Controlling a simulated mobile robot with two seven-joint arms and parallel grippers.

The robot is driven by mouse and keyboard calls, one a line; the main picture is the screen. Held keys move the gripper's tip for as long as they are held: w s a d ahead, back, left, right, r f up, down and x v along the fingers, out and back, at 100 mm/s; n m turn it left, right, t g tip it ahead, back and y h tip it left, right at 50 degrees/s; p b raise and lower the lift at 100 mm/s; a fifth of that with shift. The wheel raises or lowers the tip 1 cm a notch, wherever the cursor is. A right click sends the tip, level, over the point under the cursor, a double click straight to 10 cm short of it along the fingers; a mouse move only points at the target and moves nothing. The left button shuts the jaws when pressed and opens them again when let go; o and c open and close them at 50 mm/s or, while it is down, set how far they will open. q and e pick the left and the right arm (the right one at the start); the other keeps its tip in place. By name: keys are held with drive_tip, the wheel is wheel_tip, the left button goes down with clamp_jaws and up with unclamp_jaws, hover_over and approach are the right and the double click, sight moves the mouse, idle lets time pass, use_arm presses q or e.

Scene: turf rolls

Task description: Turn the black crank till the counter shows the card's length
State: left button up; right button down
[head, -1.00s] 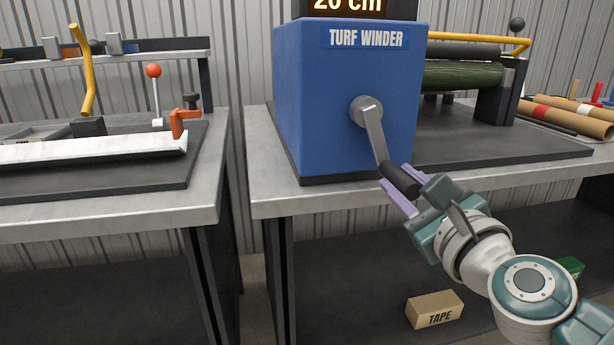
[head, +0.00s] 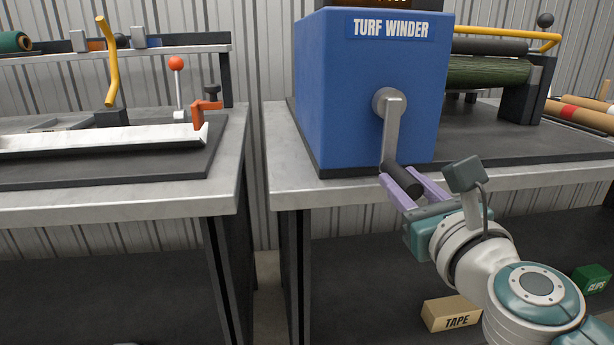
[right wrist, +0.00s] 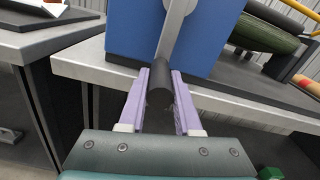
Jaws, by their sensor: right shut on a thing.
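The blue turf winder (head: 350,85) stands on the right-hand bench. Its crank (head: 391,125) has a grey arm hanging almost straight down from a round hub, with a black handle (head: 404,180) at its lower end. My right gripper (head: 405,183) is shut on the black handle, its lilac fingers on either side of it. The handle also shows between the fingers in the right wrist view (right wrist: 160,88). The counter (head: 385,2) above the winder is cut off by the top edge, so its number cannot be read. No length card can be made out. My left gripper is not in view.
A green turf roll (head: 485,72) lies behind the winder on the right. Cardboard tubes (head: 580,112) lie at the far right. A TAPE box (head: 452,314) and a green CLIPS box (head: 592,280) sit below the bench. A gap separates the left bench (head: 225,170).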

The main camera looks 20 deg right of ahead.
drive_tip(key=shift+r, duration=0.15)
drive_tip(key=c, duration=0.6)
unclamp_jaws()
drive_tip(key=v, duration=0.4)
drive_tip(key=b+v, duration=0.1)
drive_tip(key=v, duration=0.4)
drive_tip(key=shift+f, duration=0.2)
drive_tip(key=shift+s+a+r, duration=0.1)
drive_tip(key=shift+s, duration=0.4)
